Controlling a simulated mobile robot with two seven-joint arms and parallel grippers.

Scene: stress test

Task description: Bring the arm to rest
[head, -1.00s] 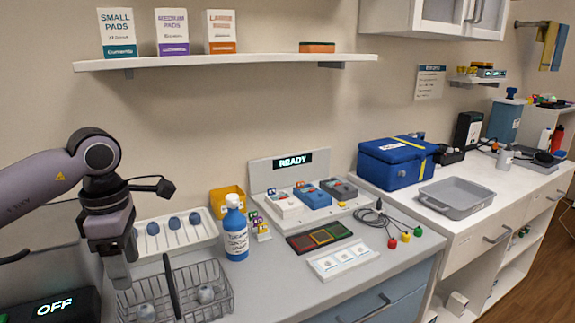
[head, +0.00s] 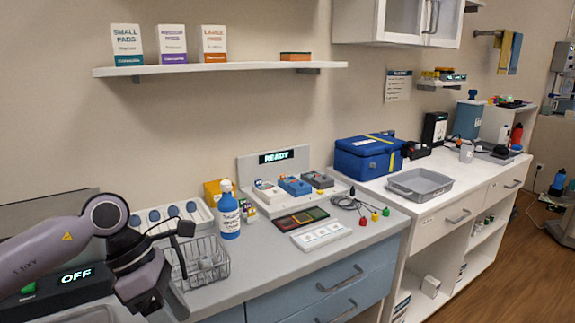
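My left arm comes in from the lower left. Its gripper (head: 150,303) hangs low near the bottom edge of the head view, in front of the counter's left part and left of the wire basket (head: 222,268). The fingertips are small and partly cut off, so I cannot tell whether they are open or shut. I see nothing clearly held in it. My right gripper is not in view.
A blue bottle (head: 229,212) stands behind the basket. A dock reading READY (head: 276,157) is further right, with a white card strip (head: 320,236) before it. A blue cooler box (head: 367,158) and a grey tray (head: 419,186) are on the right counter.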

